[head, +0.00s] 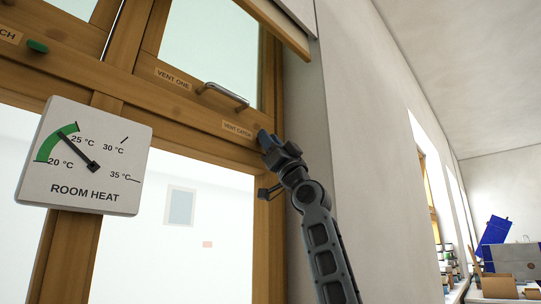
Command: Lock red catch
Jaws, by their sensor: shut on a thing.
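My gripper (268,139) is up at the wooden window frame, just right of the VENT CATCH label (237,130). It is shut on the catch there. The gripper hides that catch, so its red colour and its turned position cannot be seen. A green catch (37,46) sits on the frame at the upper left, beside a label partly cut off by the picture edge.
A metal handle (226,93) is just above and left of my gripper, by the VENT ONE label (173,79). A ROOM HEAT dial (86,157) hangs at the left. The white wall (370,130) stands close on the right.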

